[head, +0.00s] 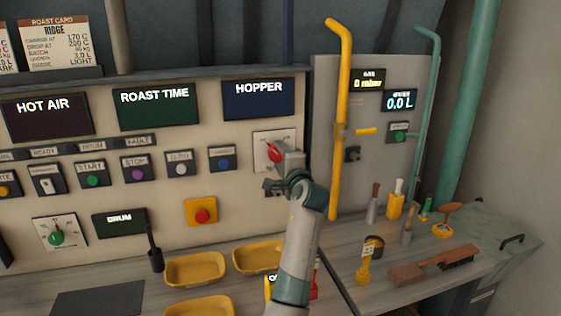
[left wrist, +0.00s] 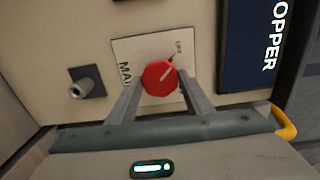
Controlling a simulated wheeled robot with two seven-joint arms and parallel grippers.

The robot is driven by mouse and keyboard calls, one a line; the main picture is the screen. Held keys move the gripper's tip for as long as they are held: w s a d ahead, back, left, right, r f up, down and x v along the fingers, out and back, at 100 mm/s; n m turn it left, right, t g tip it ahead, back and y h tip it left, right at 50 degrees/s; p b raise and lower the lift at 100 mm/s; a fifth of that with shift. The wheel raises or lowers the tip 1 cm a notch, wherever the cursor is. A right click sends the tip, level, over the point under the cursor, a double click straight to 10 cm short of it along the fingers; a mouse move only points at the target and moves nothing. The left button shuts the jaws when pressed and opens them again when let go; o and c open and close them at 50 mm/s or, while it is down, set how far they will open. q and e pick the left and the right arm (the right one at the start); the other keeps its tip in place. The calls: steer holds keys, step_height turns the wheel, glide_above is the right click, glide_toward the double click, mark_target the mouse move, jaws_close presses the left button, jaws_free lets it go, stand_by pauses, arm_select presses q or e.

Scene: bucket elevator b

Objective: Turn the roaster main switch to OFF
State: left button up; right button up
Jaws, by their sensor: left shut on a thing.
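The main switch is a red round knob (head: 274,152) on a pale square plate (head: 262,140), right of centre on the roaster panel and below the HOPPER display. My left gripper (head: 277,160) reaches it from below and right. In the left wrist view the red knob (left wrist: 159,78) sits between the two fingers of my left gripper (left wrist: 160,88), which are shut on its sides. The knob's white pointer line slants to the upper right there, toward a small label on the plate. Large lettering beginning "MA" shows left of the knob, partly hidden. My right gripper is out of view.
A yellow pipe (head: 341,110) stands right of the switch. A red button on a yellow box (head: 201,211) and a blue button (head: 223,159) lie to its left. Yellow trays (head: 195,269) and tools, including a brush (head: 434,264), occupy the counter below.

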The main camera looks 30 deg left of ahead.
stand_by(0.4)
arm_select(q)
steer(key=o, duration=1)
steer(key=shift+o, duration=0.2)
